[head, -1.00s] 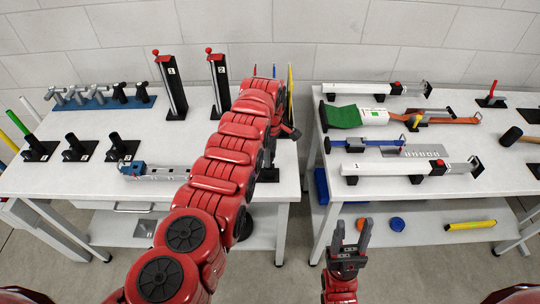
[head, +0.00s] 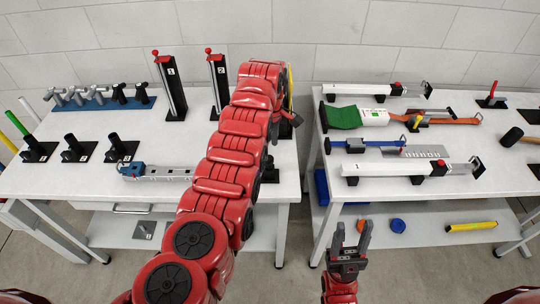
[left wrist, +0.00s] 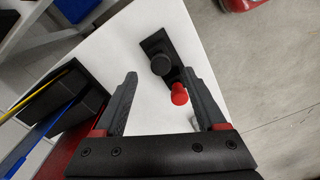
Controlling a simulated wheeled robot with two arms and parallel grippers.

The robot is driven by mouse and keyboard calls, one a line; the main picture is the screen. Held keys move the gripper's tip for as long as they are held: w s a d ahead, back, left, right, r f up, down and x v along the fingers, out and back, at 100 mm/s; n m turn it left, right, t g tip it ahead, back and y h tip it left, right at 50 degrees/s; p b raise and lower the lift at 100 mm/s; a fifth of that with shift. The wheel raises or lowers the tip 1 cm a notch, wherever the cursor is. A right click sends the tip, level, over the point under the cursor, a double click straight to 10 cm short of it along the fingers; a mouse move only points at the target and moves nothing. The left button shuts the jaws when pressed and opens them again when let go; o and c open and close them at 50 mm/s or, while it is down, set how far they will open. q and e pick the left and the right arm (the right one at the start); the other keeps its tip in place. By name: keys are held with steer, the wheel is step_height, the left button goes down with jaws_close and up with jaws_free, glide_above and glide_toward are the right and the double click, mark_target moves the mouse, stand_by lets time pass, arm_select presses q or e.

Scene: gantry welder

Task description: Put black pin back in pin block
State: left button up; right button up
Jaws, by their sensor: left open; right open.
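My left gripper (left wrist: 160,74) is open in the left wrist view, above the white table. Between and beyond its fingers are a black base plate (left wrist: 154,42) with a round black-topped post (left wrist: 162,65) and a red knob (left wrist: 179,94). I cannot tell whether this post is the black pin. A black block (left wrist: 62,104) with yellow and blue rods stands left of the fingers; I cannot tell whether it is the pin block. In the head view my left arm hides most of its gripper and this table end. My right gripper (head: 352,228) is open and empty, low before the gap between the tables.
The left table (head: 60,180) carries a blue rack (head: 90,104) with grey and black handles, black posts on plates, two tall numbered stands (head: 171,87) and a blue-ended rail (head: 155,172). The right table (head: 450,115) is crowded with tools. A gap separates the tables.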

arm_select(q)
step_height(320, 180, up, 12)
steer(key=p, duration=0.2)
steer(key=shift+p, duration=0.35)
